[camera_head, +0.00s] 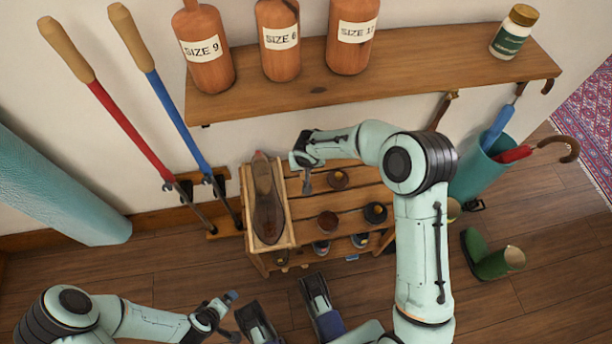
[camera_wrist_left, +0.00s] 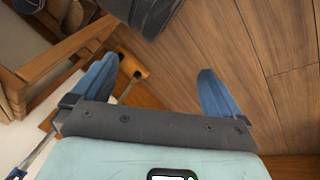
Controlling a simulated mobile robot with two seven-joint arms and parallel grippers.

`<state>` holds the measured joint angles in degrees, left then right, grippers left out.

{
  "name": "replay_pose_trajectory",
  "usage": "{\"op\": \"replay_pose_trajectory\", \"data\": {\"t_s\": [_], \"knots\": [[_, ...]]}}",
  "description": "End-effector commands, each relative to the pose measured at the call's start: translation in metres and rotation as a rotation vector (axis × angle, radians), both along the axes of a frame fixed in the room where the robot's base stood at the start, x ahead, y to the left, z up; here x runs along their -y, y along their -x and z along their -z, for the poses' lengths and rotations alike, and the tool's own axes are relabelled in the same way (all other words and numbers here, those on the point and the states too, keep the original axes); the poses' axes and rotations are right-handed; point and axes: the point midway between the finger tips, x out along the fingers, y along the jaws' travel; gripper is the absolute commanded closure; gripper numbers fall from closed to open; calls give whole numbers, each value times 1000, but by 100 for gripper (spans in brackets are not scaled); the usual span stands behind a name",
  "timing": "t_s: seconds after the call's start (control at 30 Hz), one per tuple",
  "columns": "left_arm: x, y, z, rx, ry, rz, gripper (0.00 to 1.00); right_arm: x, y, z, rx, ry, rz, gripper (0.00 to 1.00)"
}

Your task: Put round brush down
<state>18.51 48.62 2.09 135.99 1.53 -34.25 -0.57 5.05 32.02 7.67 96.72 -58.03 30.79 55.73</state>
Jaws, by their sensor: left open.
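I cannot pick out the round brush with certainty. My right gripper (camera_head: 307,163) is over the rack's back left part, beside the brown shoe (camera_head: 267,205). Its wrist hides much of the jaws, so I cannot tell what is between them. My left gripper (camera_head: 236,315) is open and empty, low in front of the rack; its blue fingers (camera_wrist_left: 158,90) are wide apart.
A wall shelf (camera_head: 400,62) with several labelled wooden bottles and a jar (camera_head: 513,31) is above the rack. Red (camera_head: 130,125) and blue (camera_head: 180,120) long-handled tools stand at left. A teal umbrella bin (camera_head: 478,175) and green boots (camera_head: 492,258) are at right. Wooden floor lies in front.

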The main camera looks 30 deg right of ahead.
Motion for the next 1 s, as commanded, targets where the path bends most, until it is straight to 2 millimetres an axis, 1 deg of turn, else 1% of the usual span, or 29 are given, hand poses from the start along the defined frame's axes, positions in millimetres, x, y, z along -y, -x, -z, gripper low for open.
{"op": "replay_pose_trajectory", "data": {"t_s": [0.03,0.17,0.2,0.3,0.4,0.63,0.93,0.97,1.0], "knots": [[-1,-1,4,1,-2,-3,0,0,0,9,-2,-1,1,100],[-5,1,13,-10,-7,-8,0,0,1,31,-4,0,0,100],[-5,5,17,-23,-6,-8,0,0,1,38,-3,-1,1,100],[-6,13,23,-50,-6,-8,0,0,0,48,-1,-1,1,100],[-7,16,24,-58,-5,-9,0,0,0,51,0,-1,2,100],[-7,16,24,-58,-5,-9,0,0,0,50,1,-1,2,100],[-7,22,30,-80,-3,-10,0,0,0,53,1,-1,2,100],[-7,23,31,-82,-3,-10,0,0,0,53,0,-2,2,73],[-7,23,30,-82,-3,-10,0,0,0,53,0,-2,2,60]]}}
